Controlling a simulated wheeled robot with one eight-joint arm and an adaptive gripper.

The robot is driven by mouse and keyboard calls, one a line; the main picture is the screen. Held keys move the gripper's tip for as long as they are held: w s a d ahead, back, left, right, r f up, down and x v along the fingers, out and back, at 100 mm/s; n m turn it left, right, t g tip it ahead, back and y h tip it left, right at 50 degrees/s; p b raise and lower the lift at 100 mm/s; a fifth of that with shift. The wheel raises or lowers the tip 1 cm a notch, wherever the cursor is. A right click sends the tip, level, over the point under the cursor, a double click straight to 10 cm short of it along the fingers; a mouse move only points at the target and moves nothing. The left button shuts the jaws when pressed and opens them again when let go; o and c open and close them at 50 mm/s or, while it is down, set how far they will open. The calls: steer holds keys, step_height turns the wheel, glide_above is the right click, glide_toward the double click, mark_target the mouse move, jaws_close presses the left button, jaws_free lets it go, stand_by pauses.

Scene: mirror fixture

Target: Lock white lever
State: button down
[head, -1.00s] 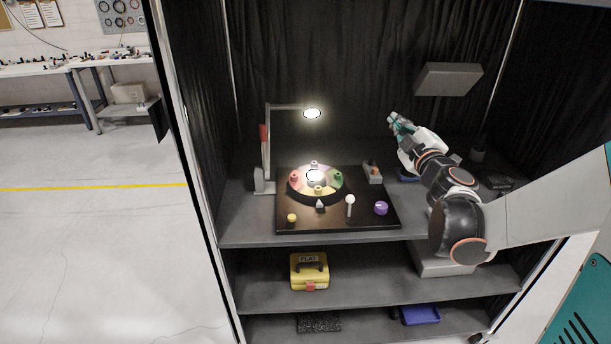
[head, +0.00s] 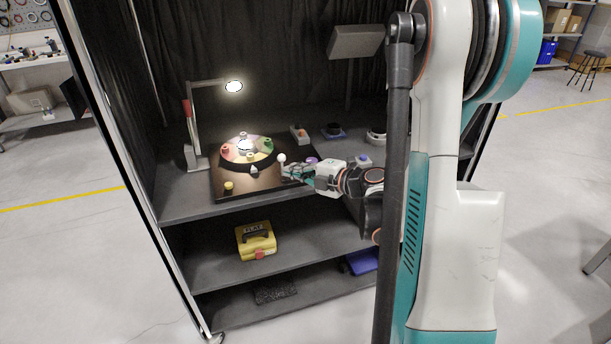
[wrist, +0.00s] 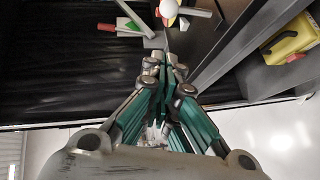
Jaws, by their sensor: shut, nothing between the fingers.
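The white lever is a thin stem with a white ball knob (head: 282,158), standing at the front right of the black board (head: 200,184) on the shelf. In the wrist view the white knob (wrist: 169,9) is at the top, just beyond the fingertips. My gripper (head: 287,171) is shut and empty, with its fingertips close to the lever's stem just below the knob. It also shows in the wrist view (wrist: 166,62). I cannot tell whether the fingertips touch the stem.
A round coloured dial (head: 247,150) and a yellow button (head: 228,186) are on the board. A purple knob (head: 311,161) is just behind my gripper. A lamp (head: 190,110) stands at left. A yellow case (head: 256,239) sits on the lower shelf.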

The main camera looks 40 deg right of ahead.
mark_target(282, 165)
steer(key=w+f+b, duration=0.1)
steer(key=w+f, duration=0.1)
steer(key=w, duration=0.5)
steer(key=shift+d+b, duration=0.3)
steer(key=shift+b, duration=0.1)
steer(key=shift+r, duration=0.1)
